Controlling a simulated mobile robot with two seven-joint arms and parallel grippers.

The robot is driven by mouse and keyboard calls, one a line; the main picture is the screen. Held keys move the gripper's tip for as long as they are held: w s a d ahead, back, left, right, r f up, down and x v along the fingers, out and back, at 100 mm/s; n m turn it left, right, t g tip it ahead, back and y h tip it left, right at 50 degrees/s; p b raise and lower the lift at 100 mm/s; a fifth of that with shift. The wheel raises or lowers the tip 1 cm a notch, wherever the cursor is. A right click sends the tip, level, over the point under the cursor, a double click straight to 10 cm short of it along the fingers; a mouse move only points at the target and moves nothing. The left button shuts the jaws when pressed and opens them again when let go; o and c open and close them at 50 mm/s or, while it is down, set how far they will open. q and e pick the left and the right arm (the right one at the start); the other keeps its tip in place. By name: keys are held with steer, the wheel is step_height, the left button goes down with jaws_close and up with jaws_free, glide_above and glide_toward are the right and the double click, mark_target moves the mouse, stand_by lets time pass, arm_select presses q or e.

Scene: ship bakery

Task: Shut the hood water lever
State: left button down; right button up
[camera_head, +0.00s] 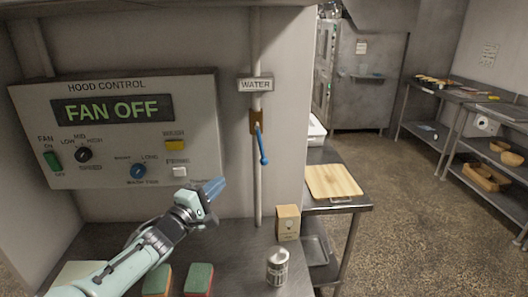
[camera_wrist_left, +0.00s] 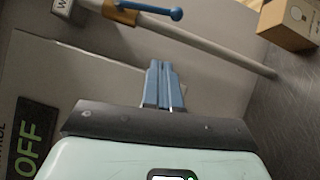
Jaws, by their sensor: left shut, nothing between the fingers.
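The blue water lever (camera_head: 261,146) sits on a brass valve (camera_head: 256,121) on a thin vertical pipe, below the WATER label (camera_head: 255,85). Its handle hangs down, tilted slightly right, with a round knob at its end. In the left wrist view the lever (camera_wrist_left: 150,9) shows at the top, beyond my fingertips. My left gripper (camera_head: 213,188) is shut and empty, below and to the left of the lever and apart from it. Its blue fingers lie together in the left wrist view (camera_wrist_left: 160,82). My right gripper is not in view.
The hood control panel (camera_head: 120,133) reads FAN OFF, left of the pipe. On the steel counter stand a cardboard box (camera_head: 288,222), a metal can (camera_head: 277,266) and two sponges (camera_head: 199,279). A cutting board (camera_head: 333,181) lies on a table to the right.

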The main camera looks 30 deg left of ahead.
arm_select(q)
steer(key=shift+w+r, duration=0.1)
steer(key=shift+w, duration=0.05)
steer(key=shift+s, duration=0.2)
steer(key=shift+w, duration=0.15)
glide_toward(261, 144)
steer(key=w+a+f, duration=0.4)
steer(key=w, duration=0.1)
steer(key=w+d, duration=0.1)
steer(key=w+d+r, duration=0.1)
steer(key=d, duration=0.1)
steer(key=shift+b, duration=0.35)
steer(key=shift+s, duration=0.1)
